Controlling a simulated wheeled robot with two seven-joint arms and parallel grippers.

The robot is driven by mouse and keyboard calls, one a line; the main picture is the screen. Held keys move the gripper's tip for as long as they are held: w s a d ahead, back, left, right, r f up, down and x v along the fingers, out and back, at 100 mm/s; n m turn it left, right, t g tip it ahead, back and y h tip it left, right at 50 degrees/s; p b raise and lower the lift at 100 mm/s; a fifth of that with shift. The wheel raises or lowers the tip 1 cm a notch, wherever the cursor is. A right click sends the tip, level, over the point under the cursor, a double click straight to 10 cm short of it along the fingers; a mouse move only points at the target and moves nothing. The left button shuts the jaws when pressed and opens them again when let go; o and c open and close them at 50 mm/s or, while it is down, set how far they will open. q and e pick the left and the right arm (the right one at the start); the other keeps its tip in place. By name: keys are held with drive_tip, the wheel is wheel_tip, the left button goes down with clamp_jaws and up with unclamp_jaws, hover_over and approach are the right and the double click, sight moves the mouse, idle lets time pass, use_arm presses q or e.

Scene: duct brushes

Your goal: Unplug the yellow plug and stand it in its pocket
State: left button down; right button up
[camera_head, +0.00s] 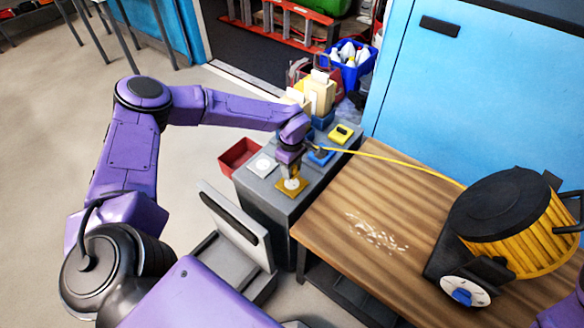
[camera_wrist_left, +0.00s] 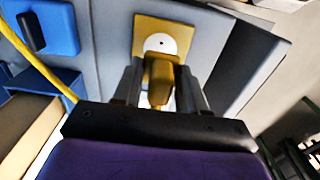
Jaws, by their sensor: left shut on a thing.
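My left gripper (camera_head: 291,171) is shut on the yellow plug (camera_wrist_left: 160,75), low over a yellow plate (camera_head: 283,193) on the grey cabinet top. The plate carries a round white socket face (camera_head: 292,184). In the wrist view the plug overlaps the near edge of the socket face (camera_wrist_left: 160,43); I cannot tell whether its tip is in or clear. A yellow block with a dark top (camera_head: 340,133) sits at the cabinet's back right; I cannot tell whether it is the pocket. My right gripper is out of view.
A white plate (camera_head: 262,164) lies left of the gripper, and a blue plate (camera_head: 320,155) right of it. A yellow cable (camera_head: 390,159) runs from the reel (camera_head: 510,215) on the wooden table to near the blue plate. Beige containers (camera_head: 320,94) stand behind.

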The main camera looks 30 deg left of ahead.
use_arm(q)
drive_tip(key=shift+r+p, duration=0.4)
drive_tip(key=shift+r, duration=0.2)
wheel_tip(320, 180, up, 3)
drive_tip(key=p, duration=0.3)
drive_tip(key=shift+r, duration=0.15)
